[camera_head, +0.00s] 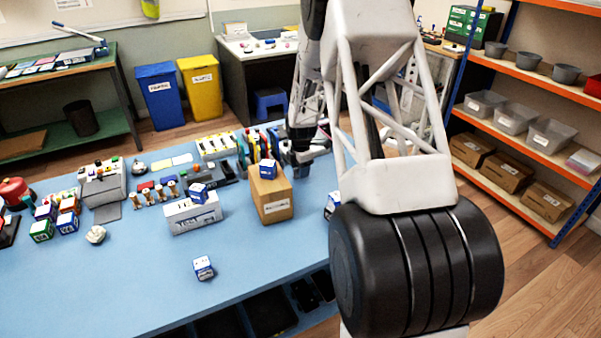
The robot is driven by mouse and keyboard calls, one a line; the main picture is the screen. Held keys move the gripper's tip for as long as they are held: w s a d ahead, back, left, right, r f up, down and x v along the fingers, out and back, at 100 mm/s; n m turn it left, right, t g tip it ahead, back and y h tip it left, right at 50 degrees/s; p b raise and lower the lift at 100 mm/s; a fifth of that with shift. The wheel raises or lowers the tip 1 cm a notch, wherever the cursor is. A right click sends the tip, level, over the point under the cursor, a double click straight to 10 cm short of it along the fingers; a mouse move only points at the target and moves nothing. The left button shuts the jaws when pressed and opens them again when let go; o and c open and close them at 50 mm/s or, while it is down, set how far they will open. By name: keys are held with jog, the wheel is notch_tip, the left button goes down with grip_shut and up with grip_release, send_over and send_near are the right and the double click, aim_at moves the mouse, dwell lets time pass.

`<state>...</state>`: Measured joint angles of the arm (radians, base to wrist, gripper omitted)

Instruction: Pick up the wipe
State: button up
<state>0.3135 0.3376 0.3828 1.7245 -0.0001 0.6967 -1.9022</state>
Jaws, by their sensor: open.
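A small crumpled off-white thing (96,234), which looks like the wipe, lies on the blue bench top (130,290) at the left. My gripper (308,158) is far to its right, behind the brown cardboard box, over the back part of the bench. The gripper is open and apart from the wipe. Its fingertips are small and partly hidden, and I see nothing held in it.
Several printed cubes (41,230) stand left of the wipe. A grey device (102,184) is behind it, and a white box (192,213) is to its right. A lone cube (203,268) sits near the front. The bench in front of the wipe is clear.

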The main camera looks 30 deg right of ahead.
dwell(0.5)
grip_shut()
jog(key=shift+r, duration=5)
